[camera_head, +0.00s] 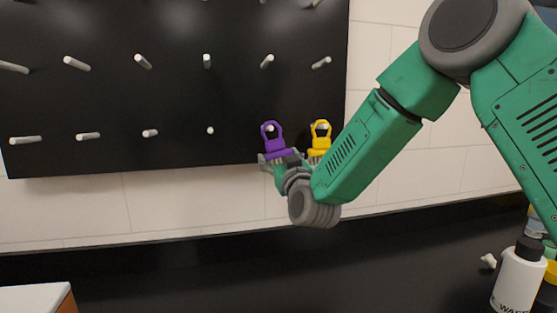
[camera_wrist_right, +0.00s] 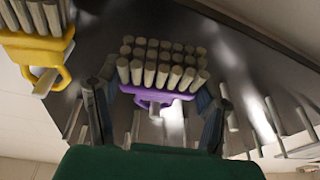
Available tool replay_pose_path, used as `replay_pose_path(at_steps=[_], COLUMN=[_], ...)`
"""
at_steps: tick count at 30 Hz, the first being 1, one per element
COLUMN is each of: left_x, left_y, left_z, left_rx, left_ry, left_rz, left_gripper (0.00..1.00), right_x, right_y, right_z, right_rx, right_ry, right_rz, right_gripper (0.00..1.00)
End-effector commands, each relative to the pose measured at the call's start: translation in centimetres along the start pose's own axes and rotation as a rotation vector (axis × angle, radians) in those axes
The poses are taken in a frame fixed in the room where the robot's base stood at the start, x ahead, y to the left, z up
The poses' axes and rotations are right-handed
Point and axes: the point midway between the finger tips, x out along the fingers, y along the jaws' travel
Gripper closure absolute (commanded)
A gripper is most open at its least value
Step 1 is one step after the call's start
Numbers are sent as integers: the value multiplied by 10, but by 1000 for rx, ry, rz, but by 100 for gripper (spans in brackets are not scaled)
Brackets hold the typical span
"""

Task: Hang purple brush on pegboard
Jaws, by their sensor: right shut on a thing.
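The purple brush (camera_head: 279,153) is upright against the lower right of the black pegboard (camera_head: 180,100), its looped handle pointing up. A pale peg end shows inside the loop; I cannot tell for sure whether the peg passes through it. My right gripper (camera_head: 278,159) is shut on the brush below the loop. In the right wrist view the purple brush (camera_wrist_right: 160,94) sits between the two fingers of my right gripper (camera_wrist_right: 157,100), its pale bristles towards the camera. My left gripper is not in view.
A yellow brush (camera_head: 319,152) hangs on the peg just right of the purple one; it also shows in the wrist view (camera_wrist_right: 38,47). Several bare pegs fill the board leftwards. A white bottle (camera_head: 518,280) stands on the dark counter (camera_head: 330,270) at right.

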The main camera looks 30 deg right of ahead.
Motion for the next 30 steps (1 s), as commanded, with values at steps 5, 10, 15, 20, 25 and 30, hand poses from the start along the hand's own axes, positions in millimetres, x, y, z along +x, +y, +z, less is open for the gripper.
replay_pose_path(at_steps=[5, 10, 15, 20, 25, 30], left_x=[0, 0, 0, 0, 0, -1], left_y=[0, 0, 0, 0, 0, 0], left_z=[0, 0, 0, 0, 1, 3], left_rx=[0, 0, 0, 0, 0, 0], left_ry=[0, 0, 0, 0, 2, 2], left_rz=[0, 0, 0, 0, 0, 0], left_gripper=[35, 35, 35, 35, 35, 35], right_x=[0, 0, 0, 0, -1, -16], right_y=[0, 0, 0, 0, 0, 0], right_z=[-1, -1, -1, 0, 0, 0], right_rx=[0, 0, 0, 0, 0, -1], right_ry=[1, 1, 1, 1, 0, -1], right_rz=[0, 0, 0, 0, 0, -1], right_gripper=[68, 68, 15, 15, 15, 15])
